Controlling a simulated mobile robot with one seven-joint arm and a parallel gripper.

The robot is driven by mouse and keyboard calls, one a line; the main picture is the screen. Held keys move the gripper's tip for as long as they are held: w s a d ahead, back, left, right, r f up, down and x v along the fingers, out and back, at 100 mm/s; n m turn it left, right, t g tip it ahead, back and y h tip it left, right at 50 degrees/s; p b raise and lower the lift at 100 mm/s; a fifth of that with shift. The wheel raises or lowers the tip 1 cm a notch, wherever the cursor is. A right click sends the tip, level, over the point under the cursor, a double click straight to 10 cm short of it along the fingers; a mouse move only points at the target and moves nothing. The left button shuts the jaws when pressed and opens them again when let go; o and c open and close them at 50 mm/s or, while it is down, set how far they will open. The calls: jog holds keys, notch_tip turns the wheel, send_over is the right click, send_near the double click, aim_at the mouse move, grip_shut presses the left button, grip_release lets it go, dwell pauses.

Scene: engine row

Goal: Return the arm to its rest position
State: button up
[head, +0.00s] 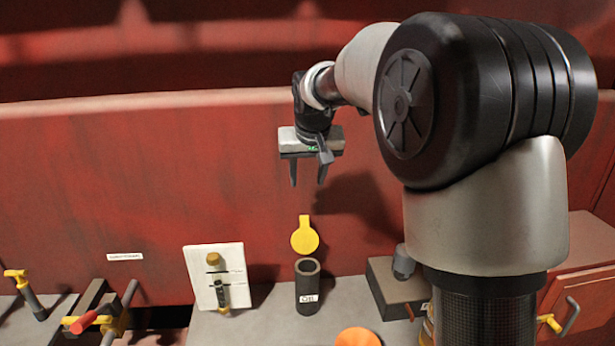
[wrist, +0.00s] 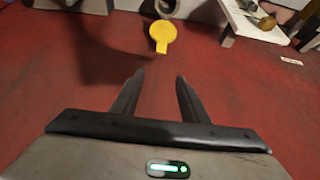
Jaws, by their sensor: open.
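My gripper (head: 307,184) hangs in the air in front of the red wall, above a yellow round flap (head: 305,239) with a tab. Its two fingers are apart, with nothing between them. In the wrist view, my gripper (wrist: 158,80) shows its open fingers over the red surface, with the yellow flap (wrist: 162,35) beyond the fingertips. The flap stands just above a dark upright tube (head: 308,285) labelled "OIL". My arm is raised and bent, reaching in from the right of the head view.
A white panel (head: 200,262) with a lever is left of the tube. A grey box (head: 395,293) is to the right, an orange round thing (head: 357,337) in front. Red-handled and yellow valves (head: 85,322) are at lower left. The wall area around my gripper is clear.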

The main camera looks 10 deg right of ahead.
jog(key=s+d+r, duration=0.2)
jog(key=s, duration=1.1)
jog(key=s+d+r, duration=0.1)
jog(key=s+d, duration=0.2)
jog(key=s, duration=1)
jog(key=s+f, duration=0.4)
jog(key=s, duration=0.5)
jog(key=shift+s+f, duration=0.3)
jog(key=shift+s, duration=0.1)
